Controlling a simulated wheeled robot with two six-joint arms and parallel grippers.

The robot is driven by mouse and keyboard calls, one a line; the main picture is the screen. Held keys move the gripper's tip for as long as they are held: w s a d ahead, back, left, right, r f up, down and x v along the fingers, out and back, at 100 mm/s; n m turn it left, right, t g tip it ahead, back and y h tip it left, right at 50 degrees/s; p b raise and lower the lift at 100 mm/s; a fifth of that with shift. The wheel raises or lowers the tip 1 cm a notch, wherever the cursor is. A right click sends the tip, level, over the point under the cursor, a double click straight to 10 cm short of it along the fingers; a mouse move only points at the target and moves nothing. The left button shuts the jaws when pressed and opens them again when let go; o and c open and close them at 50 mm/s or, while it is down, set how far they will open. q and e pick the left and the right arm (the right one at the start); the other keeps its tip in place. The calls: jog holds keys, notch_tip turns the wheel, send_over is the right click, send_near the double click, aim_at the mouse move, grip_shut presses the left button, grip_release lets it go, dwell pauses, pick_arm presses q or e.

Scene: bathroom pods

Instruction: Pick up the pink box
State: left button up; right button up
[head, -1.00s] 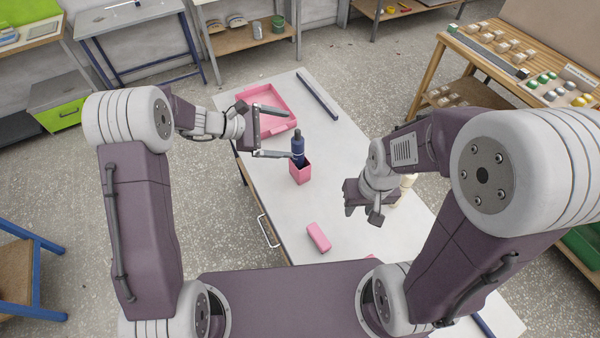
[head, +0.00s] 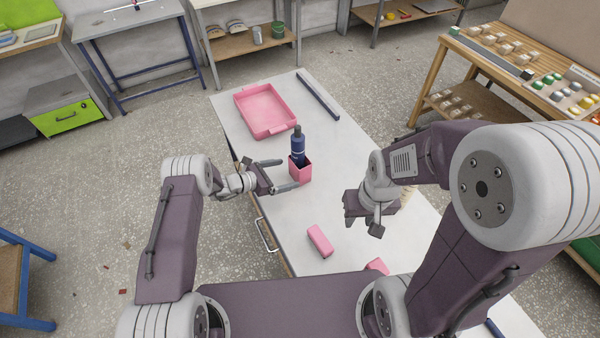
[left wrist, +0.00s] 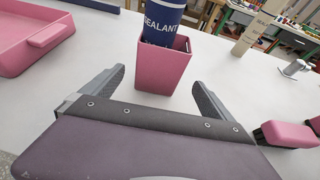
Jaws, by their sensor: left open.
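A pink open-topped box (head: 302,174) stands upright on the white table, with a dark blue bottle (head: 298,147) standing in it. In the left wrist view the box (left wrist: 163,72) is straight ahead, and the bottle (left wrist: 162,22) reads "SEALANT". My left gripper (head: 288,174) is open and empty, low over the table at the box's left side. Its fingertips point at the box, one towards each side, and it is not closed on it. My right gripper (head: 366,208) hangs over the table's right side; its fingers are not clear.
A pink tray (head: 267,131) lies at the table's far left, with a dark bar (head: 318,96) to its right. A pink block (head: 319,240) lies nearer me; another pink piece (head: 377,266) is partly hidden. White table (head: 270,215) surface is clear between box and block.

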aim_at(293, 170)
pick_arm(q)
jog(key=b+x, duration=0.3)
jog(key=x, duration=0.1)
jog(key=shift+f, duration=0.15)
jog(key=shift+w+d, duration=0.35)
jog(key=shift+d, duration=0.1)
jog(key=c, duration=1.5)
